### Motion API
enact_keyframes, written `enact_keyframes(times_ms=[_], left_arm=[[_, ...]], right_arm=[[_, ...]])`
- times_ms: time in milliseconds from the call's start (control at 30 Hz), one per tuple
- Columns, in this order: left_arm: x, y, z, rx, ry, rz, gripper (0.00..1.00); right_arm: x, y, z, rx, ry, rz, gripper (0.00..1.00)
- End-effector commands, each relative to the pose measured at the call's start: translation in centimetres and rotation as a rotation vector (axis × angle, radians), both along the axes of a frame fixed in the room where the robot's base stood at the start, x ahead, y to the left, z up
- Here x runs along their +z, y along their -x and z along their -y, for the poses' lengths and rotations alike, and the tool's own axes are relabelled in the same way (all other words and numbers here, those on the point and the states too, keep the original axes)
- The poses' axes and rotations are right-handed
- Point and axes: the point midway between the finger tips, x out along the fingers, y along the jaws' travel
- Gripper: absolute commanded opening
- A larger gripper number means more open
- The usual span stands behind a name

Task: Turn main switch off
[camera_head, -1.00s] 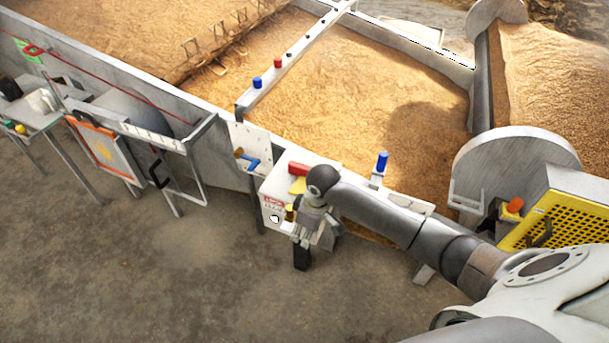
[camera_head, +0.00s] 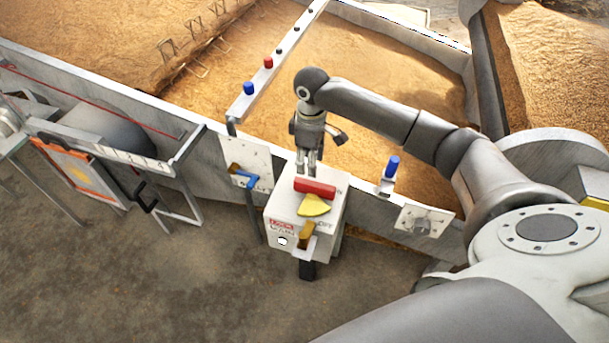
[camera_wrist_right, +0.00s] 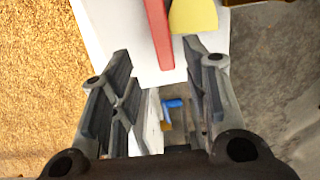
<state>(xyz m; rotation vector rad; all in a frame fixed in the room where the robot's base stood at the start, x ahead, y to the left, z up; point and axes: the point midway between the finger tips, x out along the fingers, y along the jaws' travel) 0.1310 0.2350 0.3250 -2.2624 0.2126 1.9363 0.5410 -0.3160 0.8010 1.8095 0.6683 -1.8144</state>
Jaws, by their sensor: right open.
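The main switch is a white box (camera_head: 282,217) with a red bar handle (camera_head: 315,188) and a yellow wedge plate (camera_head: 313,206) on its top. "LOCK" and "OFF" lettering shows on it. A brass-coloured piece (camera_head: 308,238) sticks out at its front. My right gripper (camera_head: 306,172) points down over the far left part of the box top, beside the red handle's left end. In the right wrist view the gripper (camera_wrist_right: 160,62) is open with nothing between its fingers; the red handle (camera_wrist_right: 157,30) and yellow plate (camera_wrist_right: 194,15) lie beyond the fingertips. My left gripper is not in view.
A plate with a blue lever (camera_head: 245,178) is mounted left of the box. A blue knob (camera_head: 392,166) stands on the wall to the right. The grain bed (camera_head: 400,80) lies behind. A metal frame (camera_head: 195,160) stands further left. The floor in front is clear.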

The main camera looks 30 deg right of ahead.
Motion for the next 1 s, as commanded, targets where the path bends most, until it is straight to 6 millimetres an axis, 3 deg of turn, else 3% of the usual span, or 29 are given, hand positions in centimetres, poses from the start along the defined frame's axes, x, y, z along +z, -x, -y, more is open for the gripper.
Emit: enact_keyframes(times_ms=[200,300,367,500,667,900,1000], left_arm=[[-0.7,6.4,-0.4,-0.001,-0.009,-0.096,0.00],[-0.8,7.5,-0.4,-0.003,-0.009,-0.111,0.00],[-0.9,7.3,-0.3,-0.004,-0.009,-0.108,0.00],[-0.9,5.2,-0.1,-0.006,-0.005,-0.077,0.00],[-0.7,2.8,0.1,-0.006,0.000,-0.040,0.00],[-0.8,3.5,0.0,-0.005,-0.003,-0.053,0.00],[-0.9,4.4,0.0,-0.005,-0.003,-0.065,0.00]], right_arm=[[-4.4,0.2,0.0,0.000,0.000,-0.004,0.43],[-6.2,0.1,-0.1,0.000,0.001,-0.003,0.43],[-7.1,0.1,-0.1,0.001,0.001,-0.002,0.43],[-8.8,0.1,-0.1,0.001,0.001,-0.002,0.43],[-9.5,0.1,0.0,0.001,0.001,0.001,0.43],[-9.6,0.1,-0.1,0.001,0.001,0.001,0.43],[-9.6,0.1,-0.1,0.001,0.001,0.001,0.31]])
